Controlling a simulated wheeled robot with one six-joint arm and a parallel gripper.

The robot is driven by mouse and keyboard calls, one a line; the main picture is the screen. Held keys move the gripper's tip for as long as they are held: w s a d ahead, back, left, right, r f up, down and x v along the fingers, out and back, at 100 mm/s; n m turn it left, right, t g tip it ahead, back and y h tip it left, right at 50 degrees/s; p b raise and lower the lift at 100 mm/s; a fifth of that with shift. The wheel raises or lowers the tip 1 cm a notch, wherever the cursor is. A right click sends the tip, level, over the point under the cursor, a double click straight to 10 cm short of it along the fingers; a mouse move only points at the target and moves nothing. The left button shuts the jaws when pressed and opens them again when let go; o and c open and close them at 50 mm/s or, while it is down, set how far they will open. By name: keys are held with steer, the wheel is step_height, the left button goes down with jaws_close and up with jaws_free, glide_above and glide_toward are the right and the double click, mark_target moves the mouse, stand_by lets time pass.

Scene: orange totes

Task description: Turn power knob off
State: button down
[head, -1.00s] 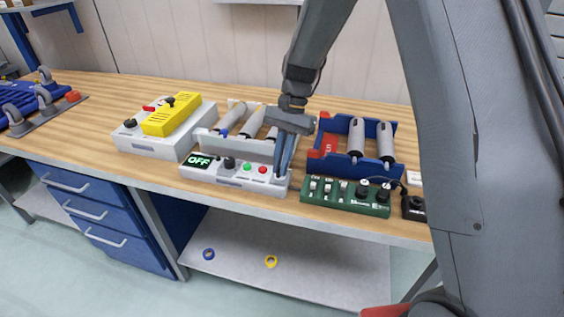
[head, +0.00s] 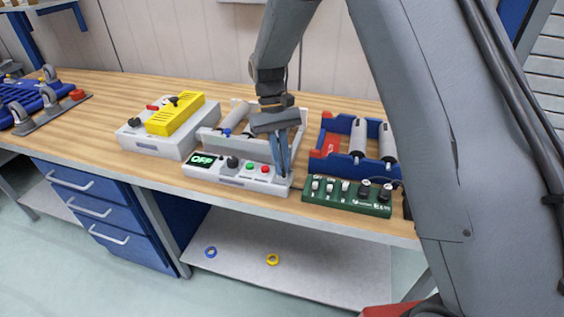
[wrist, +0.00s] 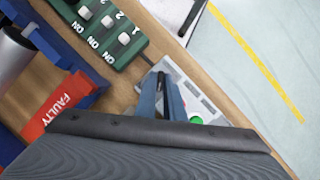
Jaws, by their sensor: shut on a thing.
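A white control box (head: 229,177) stands near the bench's front edge. Its small display (head: 202,160) reads OFF in green. A black knob (head: 233,162), a green button (head: 250,167) and a red button (head: 265,169) sit along its top. My gripper (head: 285,172) points down at the box's right end, right of the red button. It is shut on what seems to be the power knob there, which its fingers hide. In the wrist view, the fingers (wrist: 160,98) are close together over the white panel (wrist: 193,95), and the green button (wrist: 196,120) shows beside them.
A green switch box (head: 345,195) stands close on the right, before a blue tote (head: 328,140) with grey rollers. A white tote with rollers stands behind the control box. A white box with a yellow case (head: 175,120) is on the left. Two rings lie on the lower shelf (head: 300,270).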

steer(key=shift+n, duration=0.7)
steer(key=shift+h, duration=0.3)
steer(key=c, duration=1.9)
jaws_free()
steer(key=shift+o, duration=0.2)
steer(key=b+v, duration=0.2)
steer(key=v, duration=0.5)
steer(key=shift+r, duration=0.45)
